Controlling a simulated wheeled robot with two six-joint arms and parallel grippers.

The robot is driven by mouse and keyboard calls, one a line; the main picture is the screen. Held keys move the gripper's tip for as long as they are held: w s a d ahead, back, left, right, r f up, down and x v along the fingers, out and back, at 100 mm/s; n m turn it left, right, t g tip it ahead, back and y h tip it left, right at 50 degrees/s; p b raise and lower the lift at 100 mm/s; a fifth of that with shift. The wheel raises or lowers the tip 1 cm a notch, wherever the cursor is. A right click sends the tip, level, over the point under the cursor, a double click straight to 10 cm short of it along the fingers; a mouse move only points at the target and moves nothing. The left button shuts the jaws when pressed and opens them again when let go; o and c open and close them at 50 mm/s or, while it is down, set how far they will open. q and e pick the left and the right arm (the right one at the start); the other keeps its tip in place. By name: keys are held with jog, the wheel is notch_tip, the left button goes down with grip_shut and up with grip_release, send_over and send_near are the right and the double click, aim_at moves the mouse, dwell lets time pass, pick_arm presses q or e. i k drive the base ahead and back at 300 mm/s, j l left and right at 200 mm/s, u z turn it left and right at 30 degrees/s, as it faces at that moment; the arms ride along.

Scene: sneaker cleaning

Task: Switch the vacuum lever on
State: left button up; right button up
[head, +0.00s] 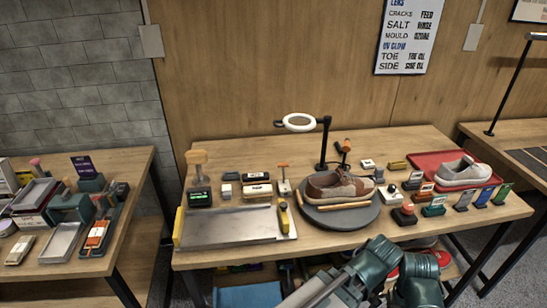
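No part is clearly labelled as the vacuum lever at this size. A small upright post with an orange crossbar handle (283,166) stands on the workbench behind the grey metal tray (225,228), left of the sneaker; it looks lever-like. A wooden-topped device (198,160) with a green-lit display (200,198) stands further left. I cannot tell which switch position either one is in. My teal arm links show at the bottom, right of centre, in front of the bench. No gripper fingers can be made out.
A brown sneaker (340,186) sits on a round dark turntable (341,216), under a white ring lamp (299,122) on a black stand. A pale sneaker (463,172) lies on a red tray (420,160). Several small bottles and blocks crowd the right side.

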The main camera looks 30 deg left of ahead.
aim_at(284, 164)
jog(key=u, duration=1.05)
